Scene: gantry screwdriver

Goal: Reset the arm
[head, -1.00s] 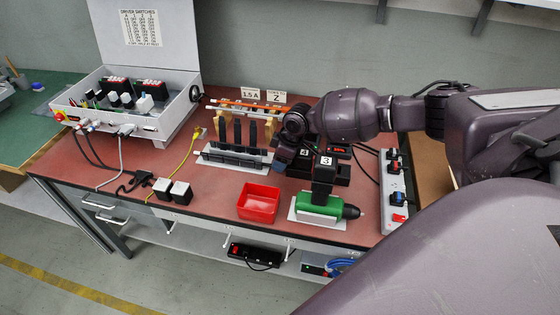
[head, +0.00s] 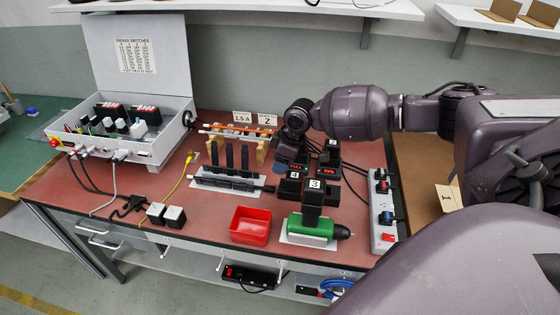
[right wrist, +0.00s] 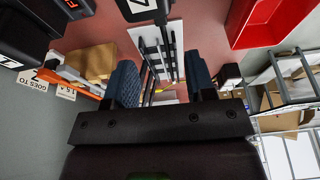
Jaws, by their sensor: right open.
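My right arm reaches in from the right, and its gripper (head: 284,166) points down above the workbench, behind the numbered batteries. In the right wrist view, its two blue fingers (right wrist: 162,80) are apart with nothing held between them. A green power screwdriver (head: 311,229) lies on a pale plate at the bench front, with black battery 3 (head: 314,188) on top. Battery 4 (head: 291,184) is just behind it, and battery 2 (head: 331,148) stands further back. The gripper partly hides the charger area. My left gripper is not in view.
A red bin (head: 250,226) stands left of the screwdriver. A black-slotted rack (head: 228,180) is behind it. A power strip (head: 383,215) lies at the right edge. An open switch box (head: 125,125) with cables stands at the left. Shelves (head: 330,8) hang above.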

